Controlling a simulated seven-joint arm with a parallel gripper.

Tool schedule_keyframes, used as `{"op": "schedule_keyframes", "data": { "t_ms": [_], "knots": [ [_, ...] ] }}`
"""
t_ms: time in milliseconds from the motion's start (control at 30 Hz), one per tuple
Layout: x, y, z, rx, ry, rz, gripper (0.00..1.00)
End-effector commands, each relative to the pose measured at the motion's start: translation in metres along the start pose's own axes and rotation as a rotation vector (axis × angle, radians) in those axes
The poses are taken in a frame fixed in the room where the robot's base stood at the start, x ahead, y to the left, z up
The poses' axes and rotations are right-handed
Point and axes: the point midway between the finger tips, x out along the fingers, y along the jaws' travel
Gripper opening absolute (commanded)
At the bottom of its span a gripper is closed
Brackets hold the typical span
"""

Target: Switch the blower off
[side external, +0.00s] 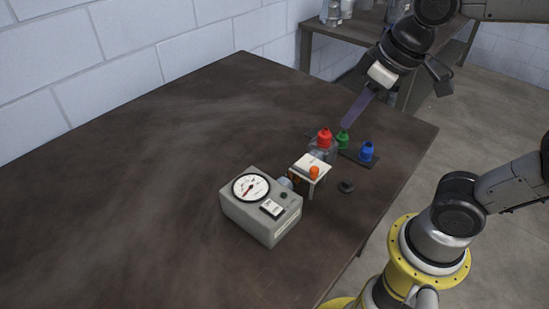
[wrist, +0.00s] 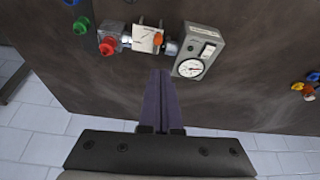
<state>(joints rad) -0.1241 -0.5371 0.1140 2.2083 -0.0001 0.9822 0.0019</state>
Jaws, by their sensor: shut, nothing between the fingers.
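The blower appears to be the grey box (side external: 259,220) near the table's middle, with a round dial gauge (side external: 250,187) and a white rocker switch (side external: 271,208) on top. In the wrist view the box (wrist: 200,52) is just right of and beyond my fingertips, with the switch (wrist: 207,50) above the gauge. Which way the switch is set is too small to tell. My gripper (side external: 346,126) has long purple fingers, shut and empty, pointing down behind the coloured caps. It also shows in the wrist view (wrist: 160,72), apart from the box.
A white block with an orange knob (side external: 314,172) adjoins the box. The table's left half (side external: 130,180) is clear.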

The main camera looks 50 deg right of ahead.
Motion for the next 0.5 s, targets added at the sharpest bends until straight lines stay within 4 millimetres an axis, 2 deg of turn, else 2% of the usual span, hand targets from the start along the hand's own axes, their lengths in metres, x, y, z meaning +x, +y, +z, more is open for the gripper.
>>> {"op": "schedule_keyframes", "data": {
  "t_ms": [33, 100, 200, 333, 500],
  "knots": [
    [-0.007, 0.01, 0.016, 0.042, 0.045, 0.018, 0.0],
    [-0.011, 0.017, 0.035, 0.081, 0.086, 0.036, 0.0],
    [-0.009, 0.022, 0.056, 0.113, 0.122, 0.053, 0.0],
    [0.0, 0.021, 0.069, 0.113, 0.119, 0.053, 0.0],
    [0.003, 0.021, 0.07, 0.112, 0.118, 0.052, 0.0]
  ]
}}
